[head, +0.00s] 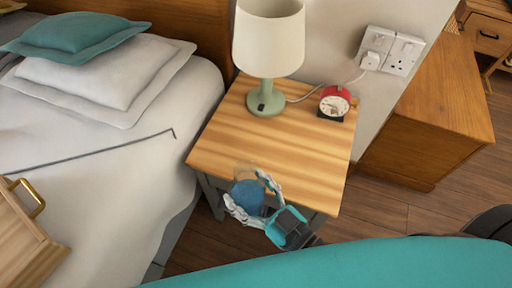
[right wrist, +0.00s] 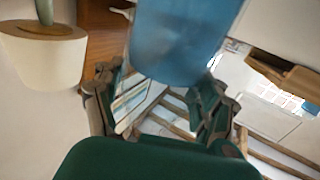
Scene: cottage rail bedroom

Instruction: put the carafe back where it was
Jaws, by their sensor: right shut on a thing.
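The carafe (head: 247,196) is a blue, see-through vessel with a paler top. In the head view it overlaps the front edge of the wooden nightstand (head: 225,140); its height over the top is hard to tell. My right gripper (head: 249,193) is shut on the carafe, with a finger on each side. In the right wrist view the blue carafe (right wrist: 180,40) sits between the two fingers and runs out of the top of the picture. My left gripper is not in view.
On the nightstand stand a green lamp (head: 266,100) with a cream shade at the back and a red alarm clock (head: 335,102) at the back right. The front and middle of the top are clear. The bed (head: 110,185) is at left; a wooden cabinet (head: 425,115) is at right.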

